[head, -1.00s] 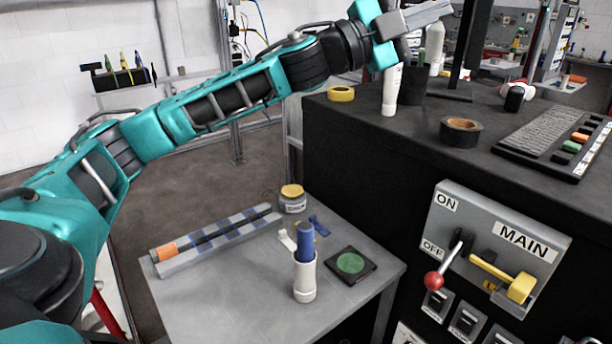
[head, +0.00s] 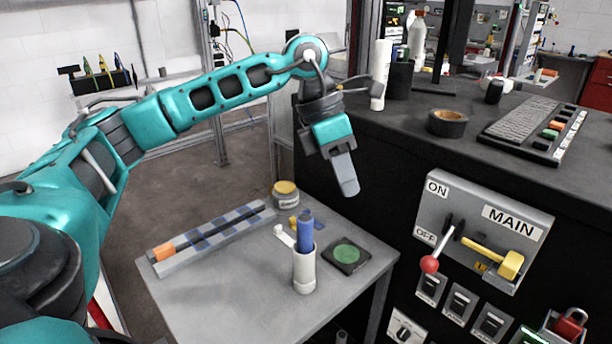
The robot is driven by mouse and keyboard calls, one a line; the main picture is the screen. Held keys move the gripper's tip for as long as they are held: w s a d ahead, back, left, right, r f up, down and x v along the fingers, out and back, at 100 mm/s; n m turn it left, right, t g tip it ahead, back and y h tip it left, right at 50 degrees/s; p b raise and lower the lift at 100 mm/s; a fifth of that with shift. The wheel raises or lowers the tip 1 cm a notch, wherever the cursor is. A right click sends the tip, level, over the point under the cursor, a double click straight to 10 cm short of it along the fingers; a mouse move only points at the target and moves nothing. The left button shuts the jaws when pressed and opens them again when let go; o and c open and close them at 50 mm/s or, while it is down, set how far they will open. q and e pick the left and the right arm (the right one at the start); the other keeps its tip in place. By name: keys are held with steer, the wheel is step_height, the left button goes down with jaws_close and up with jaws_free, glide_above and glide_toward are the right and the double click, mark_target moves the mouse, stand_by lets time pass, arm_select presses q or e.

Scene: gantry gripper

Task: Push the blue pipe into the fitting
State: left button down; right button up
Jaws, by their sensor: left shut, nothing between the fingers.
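The blue pipe (head: 305,230) stands upright in the top of the white fitting (head: 304,270), with a good length of blue showing above the rim. The fitting stands on the grey side table (head: 215,305). My left gripper (head: 347,188) points down, shut and empty. In the picture it is above and a little right of the pipe, apart from it. My right gripper is not in view.
To the right, the dark console carries a MAIN switch panel (head: 490,225) with a red-knobbed lever (head: 430,263).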

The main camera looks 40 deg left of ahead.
mark_target(305, 218)
arm_select(q)
steer(key=a+y, duration=0.1)
steer(key=a, duration=0.1)
steer(key=s+a+f+g+y, duration=0.1)
steer(key=a, duration=0.1)
steer(key=s+a+y, duration=0.1)
steer(key=a+y, duration=0.1)
steer(key=shift+a+f, duration=0.2)
steer(key=shift+a, duration=0.15)
steer(key=shift+a+f, duration=0.1)
steer(key=shift+a, duration=0.05)
steer(key=shift+f+b, duration=2.25)
steer(key=shift+f, duration=0.65)
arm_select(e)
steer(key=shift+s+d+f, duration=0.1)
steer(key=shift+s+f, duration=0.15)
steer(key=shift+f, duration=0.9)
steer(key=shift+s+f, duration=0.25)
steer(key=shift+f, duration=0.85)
